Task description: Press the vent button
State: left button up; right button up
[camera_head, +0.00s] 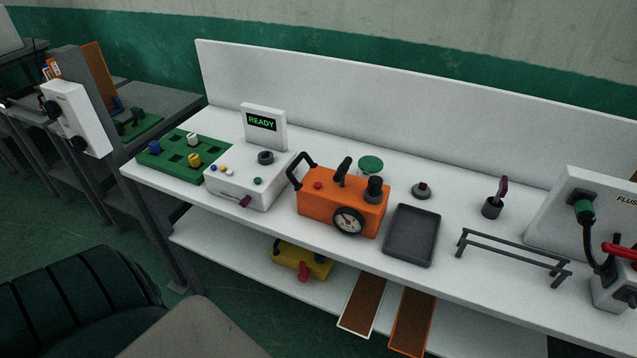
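No button carries a readable "vent" label, so I cannot tell for sure which is the vent button. The orange pump unit (337,211) stands on the bench, with a round gauge (347,221) on its front and a small red button (318,185) on top near its black handle (300,171). Left of it, the white console (246,186) shows READY on its screen (262,122). Neither of my grippers is in view.
A dark tray (412,236) and a low grey rack (513,256) lie right of the pump unit. A green block board (160,165) is at the left. A green-topped item (371,164) stands behind the pump. A yellow unit (303,260) sits on the lower shelf.

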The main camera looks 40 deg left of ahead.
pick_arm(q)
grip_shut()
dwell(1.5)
